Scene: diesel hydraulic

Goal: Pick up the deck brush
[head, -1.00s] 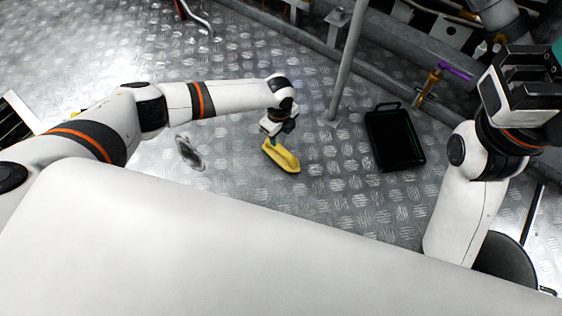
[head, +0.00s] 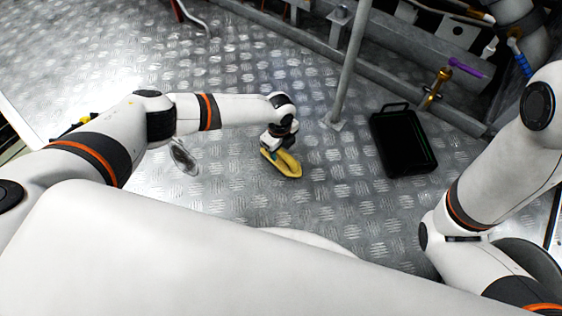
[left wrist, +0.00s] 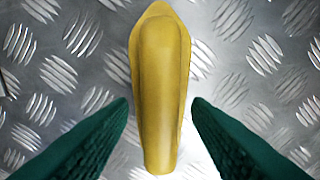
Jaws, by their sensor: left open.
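The deck brush (head: 287,166) is a yellow, elongated piece lying on the metal floor in the middle of the head view. In the left wrist view the yellow brush (left wrist: 160,75) runs lengthwise up the centre, and its lower end lies between my green fingertips. My left gripper (head: 272,151) is just above the brush, pointing down. In the left wrist view my left gripper (left wrist: 159,103) is open, with a gap between each finger and the brush. The brush's underside is hidden. My right gripper is out of view; only its arm shows at the right.
A black case (head: 402,141) with a handle lies on the floor to the right of the brush. A grey post (head: 352,65) rises between them. A shiny clear item (head: 184,157) lies left of the brush. The patterned floor around the brush is clear.

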